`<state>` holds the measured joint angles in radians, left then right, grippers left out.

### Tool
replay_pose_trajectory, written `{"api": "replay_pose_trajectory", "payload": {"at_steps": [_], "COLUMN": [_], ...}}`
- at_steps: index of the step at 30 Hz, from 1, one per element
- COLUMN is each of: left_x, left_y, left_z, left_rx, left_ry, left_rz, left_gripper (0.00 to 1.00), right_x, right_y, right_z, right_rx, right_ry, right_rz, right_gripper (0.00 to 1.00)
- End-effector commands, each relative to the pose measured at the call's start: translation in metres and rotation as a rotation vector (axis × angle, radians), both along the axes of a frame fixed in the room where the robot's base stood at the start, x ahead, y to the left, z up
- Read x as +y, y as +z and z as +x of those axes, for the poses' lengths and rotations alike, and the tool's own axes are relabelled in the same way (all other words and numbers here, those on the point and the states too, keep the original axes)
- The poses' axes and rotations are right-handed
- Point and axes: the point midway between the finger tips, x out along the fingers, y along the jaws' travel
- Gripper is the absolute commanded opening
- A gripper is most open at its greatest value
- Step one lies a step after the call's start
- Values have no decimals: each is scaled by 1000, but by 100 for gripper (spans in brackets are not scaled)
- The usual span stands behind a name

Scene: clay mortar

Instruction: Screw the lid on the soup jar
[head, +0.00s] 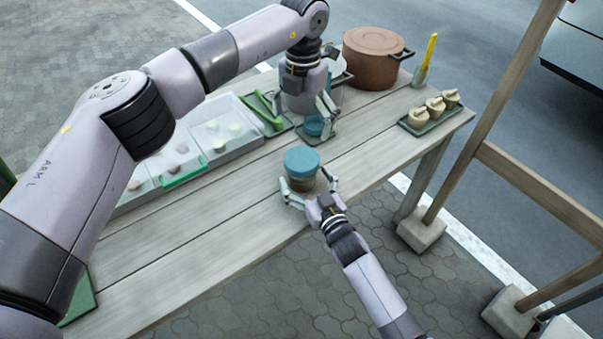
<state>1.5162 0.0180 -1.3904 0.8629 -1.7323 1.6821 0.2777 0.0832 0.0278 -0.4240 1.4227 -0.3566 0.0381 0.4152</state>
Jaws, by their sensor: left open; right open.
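The soup jar (303,184) stands upright near the front edge of the wooden table, with brown contents or body showing. A blue lid (302,158) sits on top of it; I cannot tell how tightly it is seated. My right gripper (309,190) is open, its fingers on either side of the jar's lower part; contact is not clear. My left gripper (323,112) is open, farther back and above the jar's far side, near a second small teal piece (314,126) on a green tray. The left gripper partly hides that piece.
A clear bin (222,130) with pale round items lies left of the jar. A brown pot (372,58) stands at the back. A tray of several pale lidded cups (430,112) and a yellow-handled tool (427,60) are at the right. Bare table (225,215) lies front left.

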Motion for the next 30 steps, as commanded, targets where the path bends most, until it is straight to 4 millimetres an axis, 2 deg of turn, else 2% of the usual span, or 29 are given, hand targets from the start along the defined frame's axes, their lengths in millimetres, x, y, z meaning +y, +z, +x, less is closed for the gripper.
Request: {"api": "replay_pose_trajectory", "payload": {"at_steps": [9, 15, 21, 30], "left_x": [0, 0, 0, 0], "left_y": [0, 0, 0, 0], "left_z": [0, 0, 0, 0], "left_rx": [0, 0, 0, 0], "left_ry": [0, 0, 0, 0], "left_rz": [0, 0, 0, 0], "left_gripper": [95, 95, 95, 95], "right_x": [-28, -41, -45, -45], "right_y": [1, 3, 5, 5], "right_z": [-61, -89, -99, -99], "right_rx": [4, 3, 1, 2], "right_ry": [0, 1, 1, 1], "right_rz": [-1, -1, 0, -1], "right_gripper": [87, 87, 87, 87]}}
